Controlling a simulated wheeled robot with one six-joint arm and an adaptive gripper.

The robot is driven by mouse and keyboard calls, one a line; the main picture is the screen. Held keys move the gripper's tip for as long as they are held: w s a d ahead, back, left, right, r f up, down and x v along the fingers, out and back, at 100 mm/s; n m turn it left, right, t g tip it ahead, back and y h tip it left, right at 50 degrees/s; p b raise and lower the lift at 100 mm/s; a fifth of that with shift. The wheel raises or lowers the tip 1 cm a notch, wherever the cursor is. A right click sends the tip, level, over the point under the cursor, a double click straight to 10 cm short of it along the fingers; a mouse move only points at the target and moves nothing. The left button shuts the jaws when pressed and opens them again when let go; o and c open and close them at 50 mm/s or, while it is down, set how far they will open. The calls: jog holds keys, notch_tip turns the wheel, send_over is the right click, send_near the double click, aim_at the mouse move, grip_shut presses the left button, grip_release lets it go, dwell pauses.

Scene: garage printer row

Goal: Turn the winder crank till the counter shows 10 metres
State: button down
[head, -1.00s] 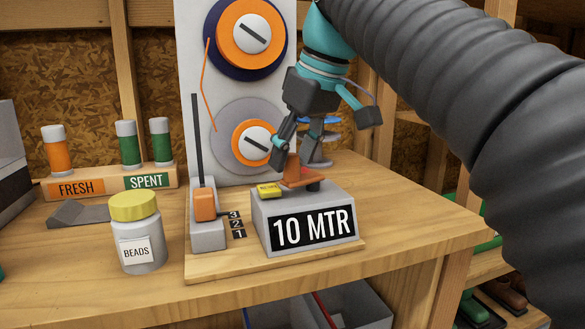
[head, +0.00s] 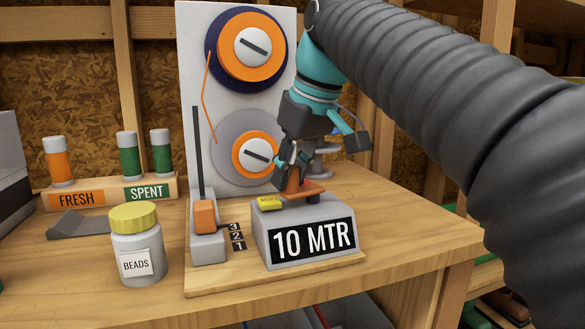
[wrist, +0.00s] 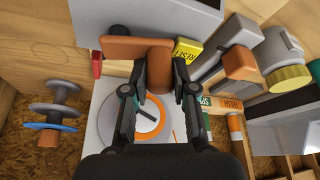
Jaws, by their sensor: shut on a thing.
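The counter box (head: 263,244) stands on the bench with its black-and-white plate (head: 314,240) reading "10 MTR". The orange crank (head: 308,191) sits on top of it, with an upright grip (head: 293,181). My gripper (head: 293,162) reaches down from above and behind the box and is shut on the crank's grip. In the wrist view, the orange crank (wrist: 122,47) shows with its grip between my fingertips (wrist: 162,86). The yellow RESET button (head: 269,203) is on the box top, left of the crank. The winder panel (head: 190,95) holds two spools, an orange strand running between them.
A lever block with an orange slider (head: 204,217) stands left of the box beside marks 3, 2, 1. A beads jar (head: 137,245) and a rack with FRESH and SPENT labels (head: 110,193) are further left. Bench right of the box (head: 410,225) is clear.

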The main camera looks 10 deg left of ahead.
jog(key=shift+w+a+r+m+h+p, duration=0.2)
jog(key=shift+m+h+p, duration=0.1)
jog(key=shift+m+p, duration=0.45)
jog(key=shift+w+a+f+m+t, duration=0.15)
jog(key=shift+w+f+m+t, duration=0.2)
jog(key=shift+m, duration=0.3)
jog(key=shift+s+r, duration=0.1)
jog(key=shift+s, duration=0.05)
jog(key=c, duration=0.9)
grip_release()
jog(key=v, duration=1.2)
jog(key=shift+a, duration=0.1)
